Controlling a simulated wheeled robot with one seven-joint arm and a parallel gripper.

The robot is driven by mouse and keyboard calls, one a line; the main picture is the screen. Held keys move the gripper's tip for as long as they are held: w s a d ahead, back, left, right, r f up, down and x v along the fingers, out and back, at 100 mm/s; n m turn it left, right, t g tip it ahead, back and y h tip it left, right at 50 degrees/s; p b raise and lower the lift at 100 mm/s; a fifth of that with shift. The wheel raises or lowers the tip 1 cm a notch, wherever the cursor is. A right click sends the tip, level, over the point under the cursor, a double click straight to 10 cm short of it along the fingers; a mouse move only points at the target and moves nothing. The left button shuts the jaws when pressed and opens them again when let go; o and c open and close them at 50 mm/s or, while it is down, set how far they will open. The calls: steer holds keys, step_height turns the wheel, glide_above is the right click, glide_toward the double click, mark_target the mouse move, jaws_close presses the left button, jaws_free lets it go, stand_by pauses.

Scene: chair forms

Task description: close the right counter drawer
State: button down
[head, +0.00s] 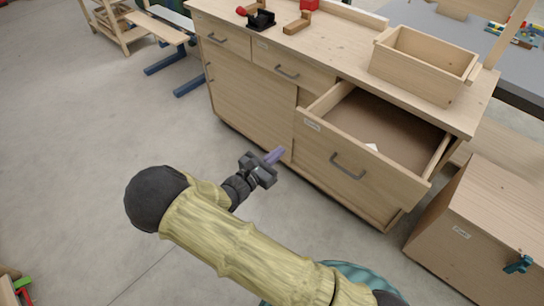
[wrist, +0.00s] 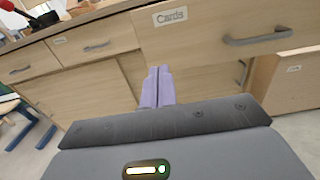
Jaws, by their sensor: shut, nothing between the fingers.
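The right counter drawer (head: 347,165) is a light wood drawer with a dark bar handle, pulled well out from the counter in the head view. A small white item lies inside it. Its front (wrist: 195,38), with a label reading "Cards" and its handle (wrist: 257,38), shows in the wrist view. My gripper (head: 273,156) is shut and empty, its purple fingers together. It is to the left of the open drawer's front, apart from it in the head view. In the wrist view the fingertips (wrist: 158,72) appear just below the drawer front's left part; the exact gap cannot be told.
The wooden counter (head: 340,48) bears an open wooden box (head: 423,65) above the drawer, plus red and black items. Two other drawers at left look shut. A wooden crate (head: 490,215) stands at right. Grey floor (head: 90,130) is clear at left.

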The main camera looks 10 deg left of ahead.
mark_target(303, 130)
steer(key=x, duration=1)
steer(key=shift+w, duration=0.1)
